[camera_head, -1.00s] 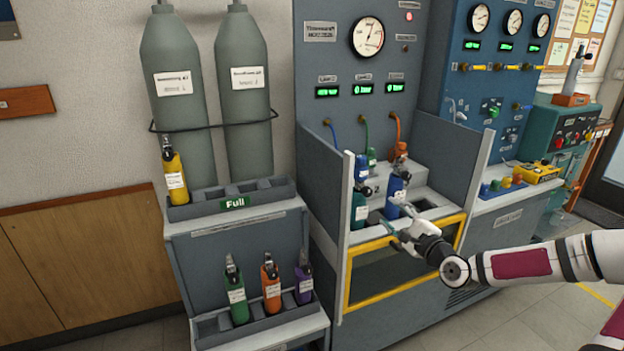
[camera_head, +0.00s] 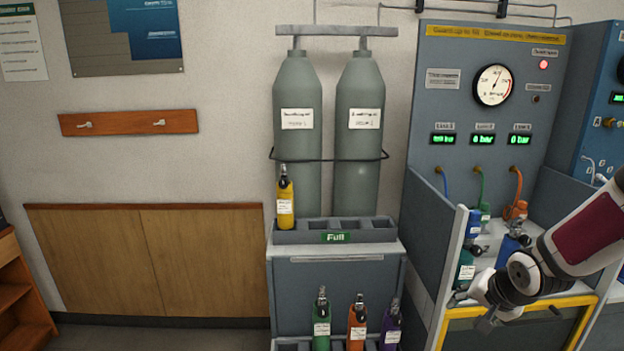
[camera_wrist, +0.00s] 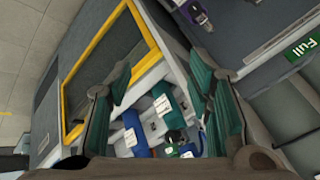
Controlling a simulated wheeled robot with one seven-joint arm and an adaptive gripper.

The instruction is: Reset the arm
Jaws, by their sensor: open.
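My gripper (camera_head: 470,310) is at the front left of the test bay, just above its yellow-framed front. In the wrist view its two teal fingers stand wide apart with nothing held between them (camera_wrist: 160,85). A dark teal cylinder (camera_head: 466,268) and a blue cylinder (camera_head: 508,250) stand in the bay behind my gripper. The wrist view shows the teal cylinder (camera_wrist: 164,107) and blue cylinder (camera_wrist: 133,122) beyond the fingertips. My arm hides part of the bay's right side.
A grey side panel (camera_head: 436,235) bounds the bay on the left. A rack marked Full (camera_head: 335,238) holds a yellow cylinder (camera_head: 285,202). Green (camera_head: 321,325), orange (camera_head: 357,325) and purple (camera_head: 391,328) cylinders stand below. Floor at left is clear.

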